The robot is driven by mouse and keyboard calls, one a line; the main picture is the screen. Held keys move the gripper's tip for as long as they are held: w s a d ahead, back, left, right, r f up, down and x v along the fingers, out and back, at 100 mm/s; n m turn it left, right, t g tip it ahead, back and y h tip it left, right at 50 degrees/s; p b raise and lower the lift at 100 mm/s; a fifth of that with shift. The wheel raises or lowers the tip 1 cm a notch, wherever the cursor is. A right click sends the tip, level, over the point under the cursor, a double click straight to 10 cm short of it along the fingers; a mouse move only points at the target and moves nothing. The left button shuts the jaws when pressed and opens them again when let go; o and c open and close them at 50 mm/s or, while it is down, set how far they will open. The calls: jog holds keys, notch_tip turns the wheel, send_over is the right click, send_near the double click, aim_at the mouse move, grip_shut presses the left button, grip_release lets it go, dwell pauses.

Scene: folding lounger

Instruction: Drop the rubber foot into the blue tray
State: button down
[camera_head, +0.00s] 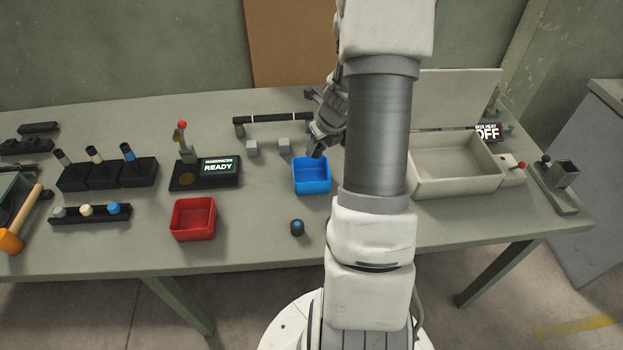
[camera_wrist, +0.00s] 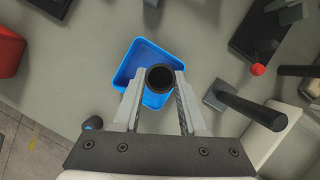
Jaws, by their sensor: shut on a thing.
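My gripper (camera_head: 317,143) is shut on a dark, round rubber foot (camera_wrist: 160,86), which shows its hollow end between the two fingertips in the wrist view. The blue tray (camera_head: 312,187) stands on the table, and it also shows in the wrist view (camera_wrist: 130,72) behind the held foot. In the head view the gripper is at the tray's far side, above the table. In the wrist view the foot overlaps the tray's inside. The exact height of the foot over the tray is hard to tell. My arm hides part of the table right of the tray.
A red tray (camera_head: 193,219) stands to the left, and a small dark cylinder with a blue top (camera_head: 297,228) stands in front of the blue tray. Two grey blocks (camera_head: 268,147) and a dark bar (camera_head: 272,118) lie behind. A large pale box (camera_head: 455,190) is at right.

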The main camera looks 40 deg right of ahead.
jog(key=shift+f+b, duration=1.7)
jog(key=shift+f, duration=0.6)
jog(key=shift+c, duration=1.8)
grip_release()
jog(key=p+v, duration=0.3)
jog(key=v, duration=1.4)
jog(key=shift+r+p, duration=0.3)
jog(key=shift+p, duration=0.05)
